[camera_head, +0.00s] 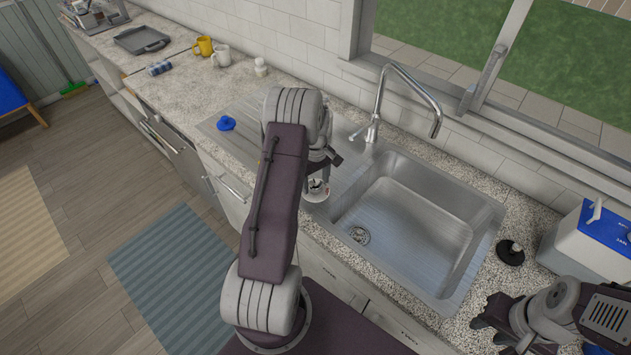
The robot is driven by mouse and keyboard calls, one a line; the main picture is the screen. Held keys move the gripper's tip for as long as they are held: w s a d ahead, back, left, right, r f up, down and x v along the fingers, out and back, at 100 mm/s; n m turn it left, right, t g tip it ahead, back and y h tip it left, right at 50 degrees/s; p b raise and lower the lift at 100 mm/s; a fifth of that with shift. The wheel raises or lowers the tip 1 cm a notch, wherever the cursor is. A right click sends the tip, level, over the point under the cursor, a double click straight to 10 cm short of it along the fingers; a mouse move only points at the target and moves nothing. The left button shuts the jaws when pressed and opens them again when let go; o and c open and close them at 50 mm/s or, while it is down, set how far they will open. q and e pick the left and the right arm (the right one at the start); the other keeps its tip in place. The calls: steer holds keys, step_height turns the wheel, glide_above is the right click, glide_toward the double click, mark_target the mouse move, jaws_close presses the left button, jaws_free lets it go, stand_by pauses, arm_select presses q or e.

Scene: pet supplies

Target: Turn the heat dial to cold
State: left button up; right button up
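No part clearly marked as a heat dial can be made out. The chrome faucet (408,80) stands behind the sink, with a small lever handle (366,131) at its base. My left gripper (318,182) is left of the sink, pointing down at a small white round item (317,192) on the counter edge. Its fingers are small and partly hidden by the arm, so contact and opening are unclear.
The steel sink basin (408,215) is empty. A dark round stopper (510,252) and a white box with a blue top (584,245) are at right. A blue item (226,123) lies on the drainboard. Mugs (203,46) and a tray (141,40) are further left.

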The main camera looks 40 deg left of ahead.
mark_target(316, 183)
arm_select(q)
step_height(316, 183, up, 9)
steer(key=shift+r+b, duration=0.1)
steer(key=shift+b, duration=0.55)
